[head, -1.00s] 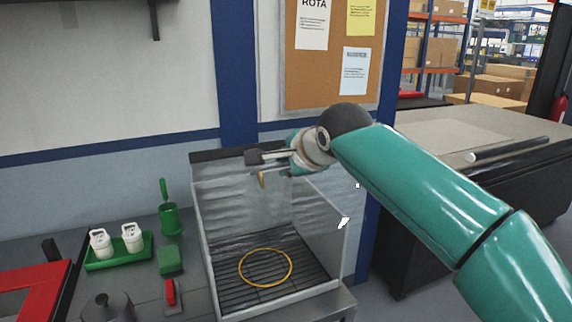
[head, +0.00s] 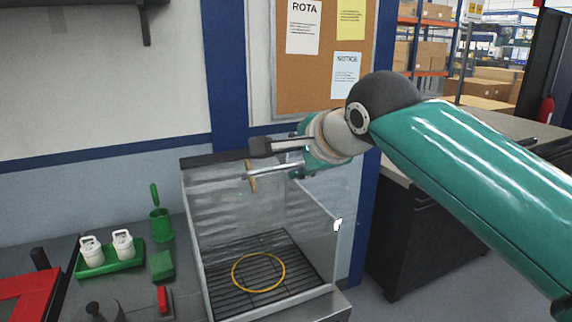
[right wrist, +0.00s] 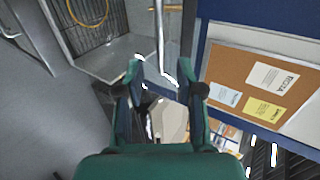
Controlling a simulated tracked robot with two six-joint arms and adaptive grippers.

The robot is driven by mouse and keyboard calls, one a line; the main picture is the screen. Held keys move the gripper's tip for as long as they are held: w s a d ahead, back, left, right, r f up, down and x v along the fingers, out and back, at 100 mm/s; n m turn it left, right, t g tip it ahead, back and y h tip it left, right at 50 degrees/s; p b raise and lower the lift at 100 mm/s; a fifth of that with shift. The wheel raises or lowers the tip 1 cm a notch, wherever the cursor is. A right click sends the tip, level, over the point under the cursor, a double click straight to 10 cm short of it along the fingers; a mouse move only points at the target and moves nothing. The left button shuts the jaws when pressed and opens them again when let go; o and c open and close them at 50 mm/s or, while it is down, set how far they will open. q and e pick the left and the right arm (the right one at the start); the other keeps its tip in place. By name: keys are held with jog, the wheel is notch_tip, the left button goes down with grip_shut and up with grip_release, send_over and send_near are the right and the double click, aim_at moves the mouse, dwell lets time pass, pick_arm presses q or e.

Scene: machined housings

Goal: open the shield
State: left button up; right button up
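The shield appears to be the clear panel (head: 315,215) on the right of a metal-floored enclosure; its outline is hard to tell. A thin steel bar (head: 270,172) runs near the enclosure's top, with a small brass-coloured piece (head: 252,178) by it. My right gripper (head: 285,155) is above the enclosure's right part, near that bar. In the right wrist view my right gripper (right wrist: 158,78) has its two fingers apart, and a steel bar (right wrist: 160,35) shows between and beyond the tips. Whether they touch it, I cannot tell. My left gripper is out of view.
A yellow ring (head: 258,272) lies on the slatted floor. On the bench at left are a green tray (head: 110,265) with two white containers, a green cup with a brush (head: 161,225), a green block (head: 162,265) and a red frame (head: 25,295). A corkboard (head: 325,70) hangs behind.

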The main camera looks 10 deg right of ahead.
jog(key=v, duration=0.2)
jog(key=shift+s+d+r, duration=0.1)
jog(key=shift+s+r, duration=0.05)
jog(key=shift+s, duration=0.1)
